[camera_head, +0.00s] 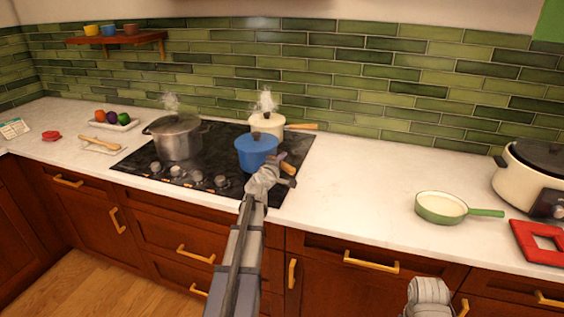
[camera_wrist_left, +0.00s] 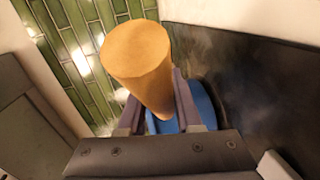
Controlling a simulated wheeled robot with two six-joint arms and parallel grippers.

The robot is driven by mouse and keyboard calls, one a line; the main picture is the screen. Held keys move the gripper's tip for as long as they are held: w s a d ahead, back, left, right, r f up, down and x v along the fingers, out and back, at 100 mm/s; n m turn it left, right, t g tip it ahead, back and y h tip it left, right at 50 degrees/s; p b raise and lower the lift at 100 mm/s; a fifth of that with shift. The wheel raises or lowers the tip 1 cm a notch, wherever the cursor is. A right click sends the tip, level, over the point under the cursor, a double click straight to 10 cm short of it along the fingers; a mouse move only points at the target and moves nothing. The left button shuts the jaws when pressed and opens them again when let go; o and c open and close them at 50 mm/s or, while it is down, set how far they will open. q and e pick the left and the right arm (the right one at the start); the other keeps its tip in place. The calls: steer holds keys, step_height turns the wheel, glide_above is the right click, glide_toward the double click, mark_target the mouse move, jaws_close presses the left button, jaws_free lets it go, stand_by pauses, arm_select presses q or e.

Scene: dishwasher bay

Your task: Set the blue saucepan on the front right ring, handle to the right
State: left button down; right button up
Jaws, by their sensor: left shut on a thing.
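My left gripper (camera_head: 279,170) is shut on the handle. In the left wrist view the handle (camera_wrist_left: 138,58) stands between the two fingers (camera_wrist_left: 158,112), with a bit of the blue pan (camera_wrist_left: 204,104) behind. My right gripper is not in view; only part of my right arm shows at the bottom.
A steaming cream pot (camera_head: 267,123) with a wooden handle is close behind the saucepan. A steaming steel pot (camera_head: 177,138) stands at the hob's left. The counter (camera_head: 350,180) right of the hob is clear up to a green pan (camera_head: 440,207).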

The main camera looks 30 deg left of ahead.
arm_select(q)
steer(key=shift+f+b, duration=0.5)
steer(key=shift+f, duration=0.1)
stand_by(0.8)
jaws_free()
stand_by(0.9)
steer(key=shift+r, duration=0.2)
step_height(320, 180, up, 8)
steer(key=p, duration=0.8)
steer(key=shift+f, duration=0.15)
steer(key=shift+s+f, duration=0.1)
stand_by(0.6)
